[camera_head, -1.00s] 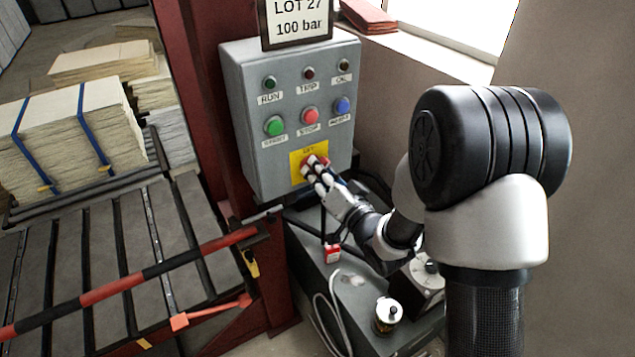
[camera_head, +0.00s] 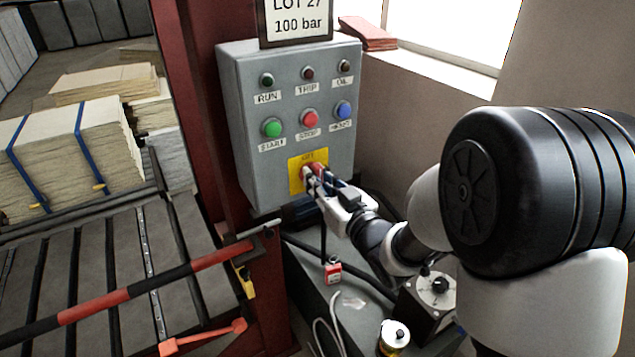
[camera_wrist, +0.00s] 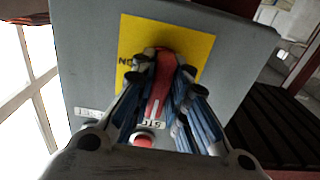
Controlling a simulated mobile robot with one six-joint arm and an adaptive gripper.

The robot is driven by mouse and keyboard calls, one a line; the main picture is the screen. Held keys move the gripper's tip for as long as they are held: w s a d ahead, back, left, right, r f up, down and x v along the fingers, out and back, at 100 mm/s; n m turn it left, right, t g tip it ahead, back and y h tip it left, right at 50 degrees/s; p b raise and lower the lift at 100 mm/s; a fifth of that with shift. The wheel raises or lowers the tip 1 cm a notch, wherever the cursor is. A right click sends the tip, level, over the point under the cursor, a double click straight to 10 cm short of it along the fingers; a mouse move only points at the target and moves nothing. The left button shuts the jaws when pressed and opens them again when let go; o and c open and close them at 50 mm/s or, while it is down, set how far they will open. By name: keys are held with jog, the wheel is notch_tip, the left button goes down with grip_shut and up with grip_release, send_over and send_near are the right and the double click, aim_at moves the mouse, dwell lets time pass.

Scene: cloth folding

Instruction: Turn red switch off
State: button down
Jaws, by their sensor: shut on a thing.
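The red switch (camera_wrist: 160,85) is a handle on a yellow plate (camera_head: 295,178) low on the front of a grey control box (camera_head: 250,90). My gripper (camera_head: 313,176) is at the yellow plate, with its fingers shut around the red switch handle. In the wrist view my gripper (camera_wrist: 162,75) has a finger on each side of the handle, which runs lengthwise between them. In the head view the fingers hide most of the switch. The plate's lettering is partly covered, so I cannot read the switch's setting.
Above the switch are green (camera_head: 271,127), red (camera_head: 309,118) and blue (camera_head: 343,110) buttons, with small lamps over them. Below the box is a grey surface with a red padlock (camera_head: 332,270) and cables. A red-and-black bar (camera_head: 130,290) crosses the left. A red post adjoins the box.

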dwell(0.5)
jog(key=c, duration=1.6)
grip_release()
jog(key=shift+o, duration=0.2)
jog(key=v, duration=0.7)
jog(key=shift+s+d, duration=0.15)
jog(key=shift+s, duration=0.05)
